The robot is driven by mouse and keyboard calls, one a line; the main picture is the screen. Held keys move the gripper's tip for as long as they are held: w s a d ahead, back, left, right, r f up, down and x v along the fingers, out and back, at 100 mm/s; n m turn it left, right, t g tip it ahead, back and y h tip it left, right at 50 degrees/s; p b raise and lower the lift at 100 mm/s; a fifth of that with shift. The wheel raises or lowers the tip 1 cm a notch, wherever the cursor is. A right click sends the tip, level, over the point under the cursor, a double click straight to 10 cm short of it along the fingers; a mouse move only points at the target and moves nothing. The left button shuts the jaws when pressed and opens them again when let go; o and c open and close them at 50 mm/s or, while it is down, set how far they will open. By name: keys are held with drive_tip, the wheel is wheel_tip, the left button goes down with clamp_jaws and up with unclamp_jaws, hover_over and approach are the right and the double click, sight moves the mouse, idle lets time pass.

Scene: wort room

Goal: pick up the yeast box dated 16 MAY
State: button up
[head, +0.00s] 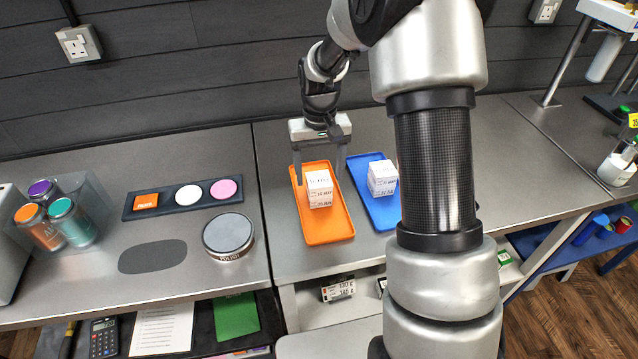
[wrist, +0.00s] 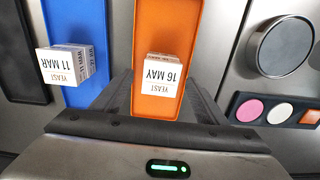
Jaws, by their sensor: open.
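The yeast box dated 16 MAY (wrist: 163,75) is a small white carton on the orange tray (wrist: 142,20); its label reads upside down in the wrist view. In the head view the box (head: 320,189) stands in the middle of the orange tray (head: 325,228). A second white yeast box, dated 11 MAR (wrist: 65,64), sits on the blue tray (wrist: 85,12) beside it. My gripper (head: 322,176) is open above the orange tray, its fingers either side of the tray's width. It holds nothing.
Left of the trays are a round dark-topped tin (head: 228,234), a black holder (head: 184,197) with orange, white and pink pieces, and several capped jars (head: 72,222). My arm covers part of the blue tray. Bare steel counter lies in front of the orange tray.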

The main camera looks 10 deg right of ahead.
drive_tip(key=shift+a+f, duration=0.1)
drive_tip(key=shift+f, duration=1.3)
drive_tip(key=c, duration=1.2)
